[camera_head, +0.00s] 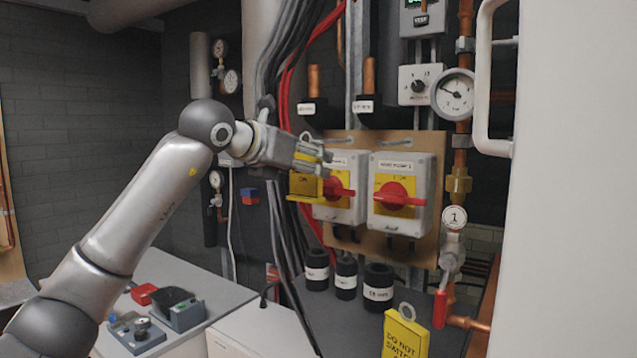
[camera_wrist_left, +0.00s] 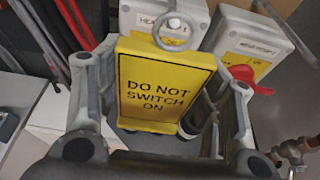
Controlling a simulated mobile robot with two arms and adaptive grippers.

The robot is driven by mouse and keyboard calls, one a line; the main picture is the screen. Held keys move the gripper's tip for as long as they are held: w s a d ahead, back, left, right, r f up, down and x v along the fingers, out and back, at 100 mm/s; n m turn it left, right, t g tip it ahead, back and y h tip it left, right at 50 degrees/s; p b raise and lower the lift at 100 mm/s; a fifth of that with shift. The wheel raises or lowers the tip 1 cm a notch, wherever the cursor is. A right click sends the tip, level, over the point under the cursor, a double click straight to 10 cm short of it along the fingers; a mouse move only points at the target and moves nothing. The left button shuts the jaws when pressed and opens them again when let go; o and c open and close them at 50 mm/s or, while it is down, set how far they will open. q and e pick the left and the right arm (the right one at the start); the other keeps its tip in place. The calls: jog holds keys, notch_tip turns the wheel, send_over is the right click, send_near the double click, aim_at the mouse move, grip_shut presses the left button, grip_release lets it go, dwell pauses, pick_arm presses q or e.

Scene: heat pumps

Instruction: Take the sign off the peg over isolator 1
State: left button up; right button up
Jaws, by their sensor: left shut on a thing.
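A yellow sign (camera_head: 306,187) reading DO NOT SWITCH ON is upright in front of the left isolator box. In the left wrist view the sign (camera_wrist_left: 164,88) fills the space between my left gripper's fingers (camera_wrist_left: 160,110). My left gripper (camera_head: 312,158) is shut on it. The sign's grey ring (camera_wrist_left: 172,33) surrounds a pale round knob in that view; I cannot tell whether the ring is around the peg or only in front of it. Isolator 1 (camera_head: 346,210) is the left grey box, its red handle partly hidden by the sign. My right gripper is not in view.
The second isolator (camera_head: 402,196) with a red handle stands close on the right. Another yellow sign (camera_head: 405,336) with a ring is at the lower right. Black pipe ends (camera_head: 346,278) are below; cables (camera_head: 285,90) run behind my gripper. A white panel (camera_head: 570,180) fills the right.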

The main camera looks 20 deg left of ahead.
pick_arm(q)
jog(key=shift+f+b+v, duration=0.2)
jog(key=shift+b+v, duration=0.35)
jog(key=shift+v, duration=0.35)
jog(key=shift+f+b+v, duration=0.2)
jog(key=shift+b+v, duration=0.3)
jog(key=shift+v, duration=0.4)
jog(key=shift+s, duration=0.15)
